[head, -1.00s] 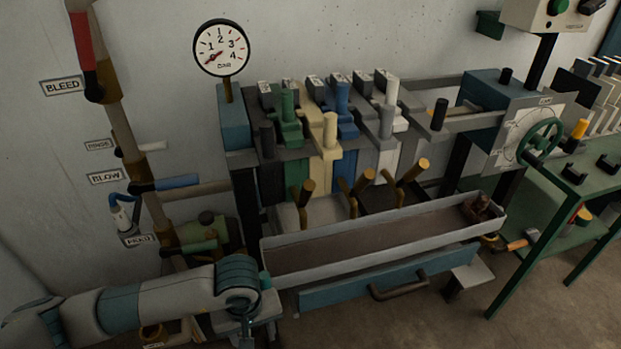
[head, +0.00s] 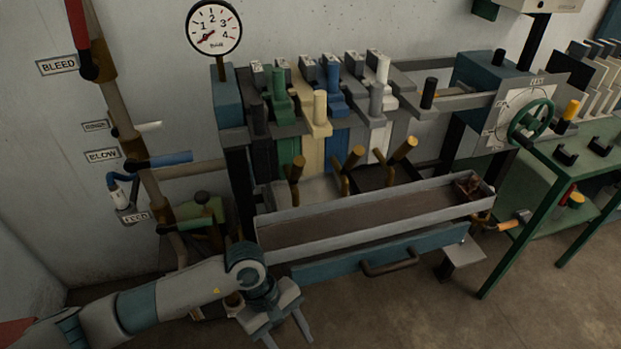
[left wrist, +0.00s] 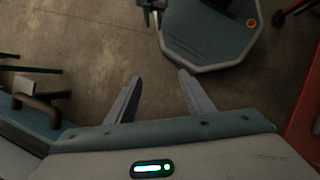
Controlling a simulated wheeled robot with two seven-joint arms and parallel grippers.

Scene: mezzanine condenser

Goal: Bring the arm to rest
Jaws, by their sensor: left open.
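My left arm comes in from the lower left in the head view. Its gripper (head: 290,336) points down in front of the left end of the blue drawer, with its fingers apart and nothing between them. In the left wrist view the two fingers of the left gripper (left wrist: 158,95) are spread over bare concrete floor. My right gripper is not clearly in view.
A long grey trough (head: 370,222) sits above a blue drawer (head: 340,266) with a brown handle (head: 388,265). Behind are a rack of coloured levers (head: 318,110), a gauge (head: 214,27) and pipes with labels. A green table (head: 590,155) stands right. Floor in front is clear.

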